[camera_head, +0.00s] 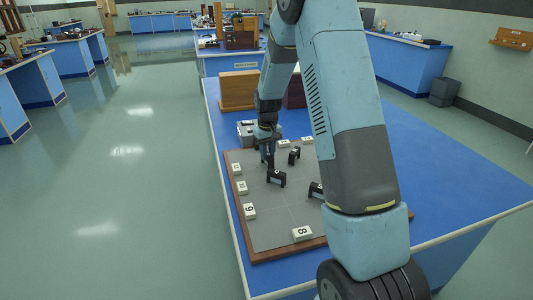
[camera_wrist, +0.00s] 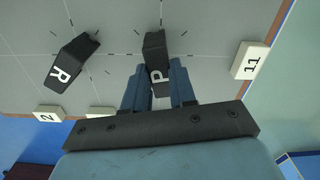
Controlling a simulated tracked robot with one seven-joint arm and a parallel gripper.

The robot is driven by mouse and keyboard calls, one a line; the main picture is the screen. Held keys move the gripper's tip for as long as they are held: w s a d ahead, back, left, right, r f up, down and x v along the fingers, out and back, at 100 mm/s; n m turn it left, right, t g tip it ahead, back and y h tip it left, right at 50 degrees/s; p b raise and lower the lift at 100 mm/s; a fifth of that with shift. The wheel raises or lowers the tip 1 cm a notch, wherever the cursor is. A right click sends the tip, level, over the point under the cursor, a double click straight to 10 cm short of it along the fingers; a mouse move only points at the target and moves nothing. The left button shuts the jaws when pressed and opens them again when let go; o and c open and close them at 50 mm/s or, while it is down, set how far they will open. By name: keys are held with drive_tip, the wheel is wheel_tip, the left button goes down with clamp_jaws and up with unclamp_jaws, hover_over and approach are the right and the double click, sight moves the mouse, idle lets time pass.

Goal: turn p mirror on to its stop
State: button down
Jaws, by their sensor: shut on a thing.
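The P mirror (camera_wrist: 154,48) is a small black block with a white letter P on its top. It stands on the grey board (camera_wrist: 110,20), between radiating tick marks. My gripper (camera_wrist: 159,88) is shut on it, with one blue-grey finger on each side. In the head view my gripper (camera_head: 268,157) points down at the board's far left part, and the black piece at its tips (camera_head: 277,178) appears to be the P mirror. Its foot and any stop cannot be made out.
The R mirror (camera_wrist: 72,60) stands close to the left in the wrist view. Number block 11 (camera_wrist: 250,60) is to the right, block 2 (camera_wrist: 48,112) lower left. Another black piece (camera_head: 316,189) is partly behind my arm. A grey box (camera_head: 246,130) stands beyond the wood-edged board.

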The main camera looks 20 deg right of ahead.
sight(268, 154)
drive_tip(key=shift+m, duration=1.1)
drive_tip(key=c, duration=0.9)
unclamp_jaws()
wheel_tip(268, 154, up, 14)
drive_tip(key=shift+f, duration=0.15)
